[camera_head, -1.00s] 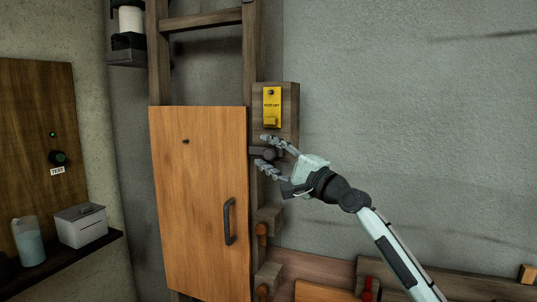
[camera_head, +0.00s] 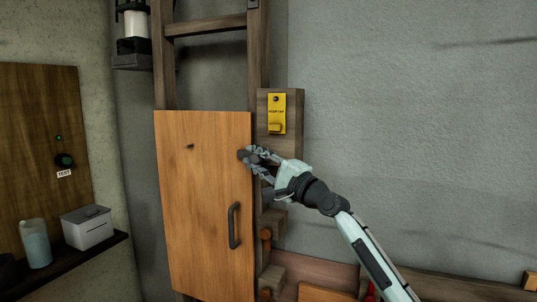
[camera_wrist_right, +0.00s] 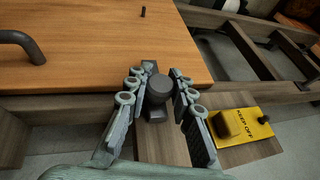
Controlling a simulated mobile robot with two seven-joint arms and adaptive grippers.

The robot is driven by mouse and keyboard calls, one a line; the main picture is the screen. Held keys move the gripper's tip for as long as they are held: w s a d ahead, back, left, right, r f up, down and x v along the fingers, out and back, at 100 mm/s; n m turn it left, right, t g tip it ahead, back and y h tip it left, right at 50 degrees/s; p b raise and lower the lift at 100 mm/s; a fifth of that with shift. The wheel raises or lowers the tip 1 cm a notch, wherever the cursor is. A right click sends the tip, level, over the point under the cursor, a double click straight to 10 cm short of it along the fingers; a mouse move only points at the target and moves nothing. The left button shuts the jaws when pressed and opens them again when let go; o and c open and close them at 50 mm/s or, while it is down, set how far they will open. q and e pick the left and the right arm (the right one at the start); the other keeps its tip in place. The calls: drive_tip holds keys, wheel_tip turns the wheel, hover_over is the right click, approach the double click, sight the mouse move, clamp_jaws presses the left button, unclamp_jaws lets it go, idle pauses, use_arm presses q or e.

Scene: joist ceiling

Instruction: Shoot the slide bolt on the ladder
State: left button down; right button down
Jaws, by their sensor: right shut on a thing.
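The ladder (camera_head: 207,25) stands upright against the wall, with an orange wooden panel (camera_head: 195,225) across its lower part. The slide bolt's dark round knob (camera_head: 242,155) is at the panel's right edge, and it also shows in the wrist view (camera_wrist_right: 159,88). My right gripper (camera_head: 252,157) reaches in from the right and is shut on the knob, with a finger on each side in the wrist view (camera_wrist_right: 160,85). The fingers hide much of the bolt's bar. My left gripper is not in view.
A yellow "KEEP OFF" plate (camera_head: 276,113) is on a wooden block just above my gripper. The panel has a dark handle (camera_head: 234,225). Wooden pegs (camera_head: 266,234) stick out below. A shelf at left holds a white box (camera_head: 87,227) and a bottle (camera_head: 35,243).

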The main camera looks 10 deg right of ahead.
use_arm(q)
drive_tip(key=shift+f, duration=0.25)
use_arm(e)
drive_tip(key=shift+w+r, duration=0.15)
drive_tip(key=shift+w, duration=0.05)
drive_tip(key=shift+a, duration=0.1)
drive_tip(key=c, duration=1.3)
unclamp_jaws()
drive_tip(key=shift+w+a, duration=0.1)
drive_tip(key=shift+o, duration=0.2)
drive_tip(key=v, duration=1.2)
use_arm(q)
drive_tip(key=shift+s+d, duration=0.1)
